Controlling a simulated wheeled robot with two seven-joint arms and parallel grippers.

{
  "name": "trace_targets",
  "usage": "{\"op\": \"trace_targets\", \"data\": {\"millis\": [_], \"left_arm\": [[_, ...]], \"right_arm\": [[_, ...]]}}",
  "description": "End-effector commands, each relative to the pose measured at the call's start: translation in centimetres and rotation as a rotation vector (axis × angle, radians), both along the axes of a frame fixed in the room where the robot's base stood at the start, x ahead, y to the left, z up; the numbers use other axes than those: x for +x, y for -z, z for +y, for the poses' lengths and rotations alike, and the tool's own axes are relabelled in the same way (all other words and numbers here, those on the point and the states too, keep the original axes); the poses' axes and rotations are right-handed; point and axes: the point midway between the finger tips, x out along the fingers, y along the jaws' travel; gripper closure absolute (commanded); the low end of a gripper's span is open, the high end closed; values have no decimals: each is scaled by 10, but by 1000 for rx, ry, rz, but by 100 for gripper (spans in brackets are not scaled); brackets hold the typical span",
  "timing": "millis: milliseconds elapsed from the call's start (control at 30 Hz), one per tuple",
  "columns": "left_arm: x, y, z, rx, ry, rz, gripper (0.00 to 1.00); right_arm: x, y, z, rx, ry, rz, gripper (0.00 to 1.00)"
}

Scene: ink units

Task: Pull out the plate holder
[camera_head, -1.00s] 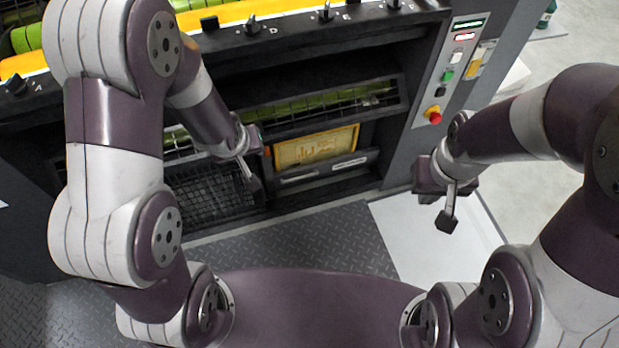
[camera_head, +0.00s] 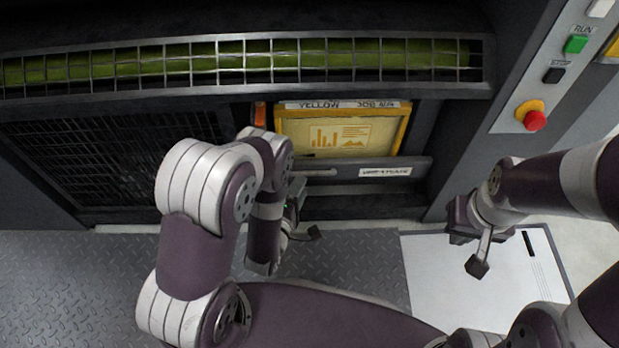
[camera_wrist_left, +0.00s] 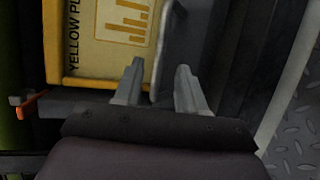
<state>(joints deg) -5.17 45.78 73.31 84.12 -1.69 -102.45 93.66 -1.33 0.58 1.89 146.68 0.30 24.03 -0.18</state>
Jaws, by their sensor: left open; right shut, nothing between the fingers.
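The plate holder (camera_head: 400,164) has a dark front bar with a white label and a light handle. It sits in a bay low in the machine. A yellow-framed plate (camera_head: 345,130) with orange chart marks stands behind the bar. My left gripper (camera_head: 304,212) is open, in front of the holder's left part, and my left arm hides some of that side. In the left wrist view its open fingers (camera_wrist_left: 160,64) lie close to the yellow plate (camera_wrist_left: 110,35) and grey front bar (camera_wrist_left: 182,40); contact cannot be told. My right gripper (camera_head: 472,248) is shut and empty, at the right.
A mesh grille (camera_head: 110,155) lies left of the bay, and a green roller behind a wire guard (camera_head: 230,62) runs above. A red stop button (camera_head: 535,120) is on the right panel. Tread-plate floor (camera_head: 70,280) is free in front; a white board (camera_head: 430,270) lies right.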

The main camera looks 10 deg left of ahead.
Motion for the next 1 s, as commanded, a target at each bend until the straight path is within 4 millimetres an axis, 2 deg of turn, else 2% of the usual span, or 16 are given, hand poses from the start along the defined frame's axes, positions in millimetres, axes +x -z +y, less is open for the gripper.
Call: {"op": "trace_targets", "data": {"millis": [33, 100, 300, 633, 667, 700, 767, 1000], "left_arm": [[13, 9, -2, -1, 1, -4, 60], [29, 12, -4, 1, 0, -3, 60], [60, 15, -7, 1, 0, 0, 60], [66, 13, -8, 2, 0, 2, 60], [66, 13, -8, 2, 0, 2, 66], [66, 13, -8, 2, 0, 2, 79], [66, 13, -8, 2, 0, 2, 99], [66, 13, -8, 2, 0, 2, 100]], "right_arm": [[0, 14, 0, 0, 0, 1, 100], [0, 22, 0, 0, 0, 1, 100], [0, 35, 0, 0, 0, 1, 100], [0, 35, 0, 0, 0, 1, 100], [0, 35, 0, 0, 0, 1, 100], [0, 35, 0, 0, 0, 1, 100], [0, 35, 0, 0, 0, 1, 100], [0, 35, 0, 0, 0, 1, 100]]}}
